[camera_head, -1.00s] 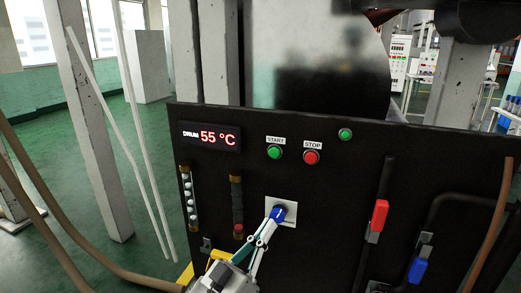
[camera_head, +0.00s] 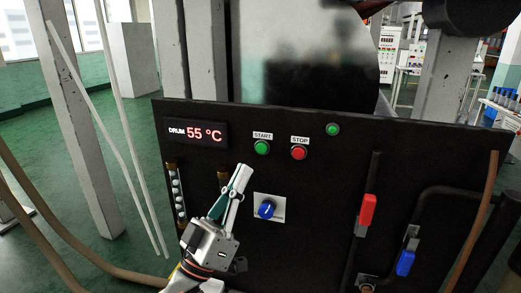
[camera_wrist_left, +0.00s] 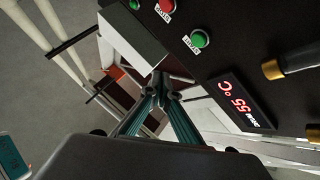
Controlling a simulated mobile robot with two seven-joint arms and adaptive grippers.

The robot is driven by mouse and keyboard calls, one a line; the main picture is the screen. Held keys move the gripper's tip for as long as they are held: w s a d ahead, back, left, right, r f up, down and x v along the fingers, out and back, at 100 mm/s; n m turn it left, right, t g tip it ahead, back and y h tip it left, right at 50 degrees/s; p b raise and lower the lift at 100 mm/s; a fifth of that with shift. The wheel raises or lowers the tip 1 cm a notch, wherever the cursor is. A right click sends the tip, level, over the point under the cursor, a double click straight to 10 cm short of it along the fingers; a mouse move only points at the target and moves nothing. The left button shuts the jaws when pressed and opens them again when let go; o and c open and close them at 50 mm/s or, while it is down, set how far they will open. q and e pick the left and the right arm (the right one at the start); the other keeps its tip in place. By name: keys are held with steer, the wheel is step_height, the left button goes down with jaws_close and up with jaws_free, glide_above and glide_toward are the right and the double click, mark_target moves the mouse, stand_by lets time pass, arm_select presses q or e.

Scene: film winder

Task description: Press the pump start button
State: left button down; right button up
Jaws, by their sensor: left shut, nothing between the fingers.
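The green START button (camera_head: 261,147) sits on the black panel under a START label, left of the red STOP button (camera_head: 299,152). My left gripper (camera_head: 243,170) is shut and empty, its tips pointing up, a little below and left of the START button in the head view and apart from it in the picture. In the left wrist view the shut fingertips (camera_wrist_left: 160,78) show, with the green START button (camera_wrist_left: 199,38) above and to their right and the red STOP button (camera_wrist_left: 167,5) at the top edge. No right gripper shows.
The black panel (camera_head: 320,210) carries a display reading 55 °C (camera_head: 204,134), a blue knob (camera_head: 267,208) on a white plate, a small green lamp or button (camera_head: 333,129), a red valve handle (camera_head: 367,209) and a blue valve handle (camera_head: 405,262). Brown hoses run at the left.

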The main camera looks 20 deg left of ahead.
mark_target(262, 148)
arm_select(q)
steer(key=shift+w+d+b, duration=0.1)
steer(key=shift+w+b, duration=0.8)
steer(key=shift+w, duration=3.3)
steer(key=shift+w, duration=0.1)
steer(key=shift+w, duration=0.35)
steer(key=shift+w, duration=0.45)
steer(key=shift+s, duration=0.1)
steer(key=shift+s+p, duration=0.65)
steer(key=shift+s, duration=0.15)
